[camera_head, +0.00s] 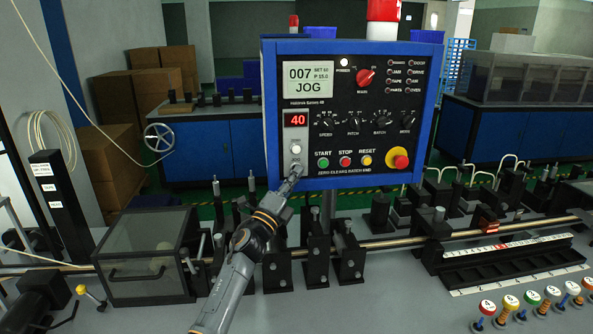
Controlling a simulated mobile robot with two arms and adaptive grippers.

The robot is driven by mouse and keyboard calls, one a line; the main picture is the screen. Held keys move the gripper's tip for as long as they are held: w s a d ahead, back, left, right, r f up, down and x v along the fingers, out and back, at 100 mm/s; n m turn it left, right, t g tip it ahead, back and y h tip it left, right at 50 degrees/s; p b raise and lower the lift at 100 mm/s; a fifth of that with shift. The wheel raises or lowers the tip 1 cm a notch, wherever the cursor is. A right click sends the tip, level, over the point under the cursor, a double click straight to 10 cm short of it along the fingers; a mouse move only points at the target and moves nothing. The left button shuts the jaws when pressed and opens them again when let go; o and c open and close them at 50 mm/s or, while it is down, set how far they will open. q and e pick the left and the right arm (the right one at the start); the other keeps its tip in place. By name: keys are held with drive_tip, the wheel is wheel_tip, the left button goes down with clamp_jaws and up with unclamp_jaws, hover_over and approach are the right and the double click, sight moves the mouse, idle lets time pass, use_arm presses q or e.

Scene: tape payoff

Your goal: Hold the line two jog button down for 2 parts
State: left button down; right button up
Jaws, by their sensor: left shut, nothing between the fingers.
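The control panel (350,112) is a dark face in a blue frame, upright at the middle. Its screen (307,83) reads 007, SET 40, P 15.0 and JOG. A red display (296,119) below reads 40. A pale round button (295,149) sits on a light plate at the panel's lower left. My left gripper (297,169) is shut and empty, its tips at the panel just under that button. The tips cover the plate's lower part. I cannot tell whether they touch or press anything there. My right gripper is not in view.
Green START (323,162), red STOP (345,161) and yellow RESET (366,160) buttons lie right of the tips. A red knob (398,158) on yellow is farther right. A clear-sided box (150,257) and a rod line with black blocks (318,260) stand below.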

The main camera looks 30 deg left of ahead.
use_arm(q)
drive_tip(key=shift+s+d+p, duration=0.35)
drive_tip(key=shift+s+d, duration=0.1)
drive_tip(key=shift+s, duration=0.25)
drive_tip(key=s+d, duration=0.1)
drive_tip(key=s+d+p, duration=0.1)
drive_tip(key=s, duration=0.2)
drive_tip(key=shift+s+d+p, duration=0.1)
drive_tip(key=shift+d+p, duration=0.3)
idle(0.3)
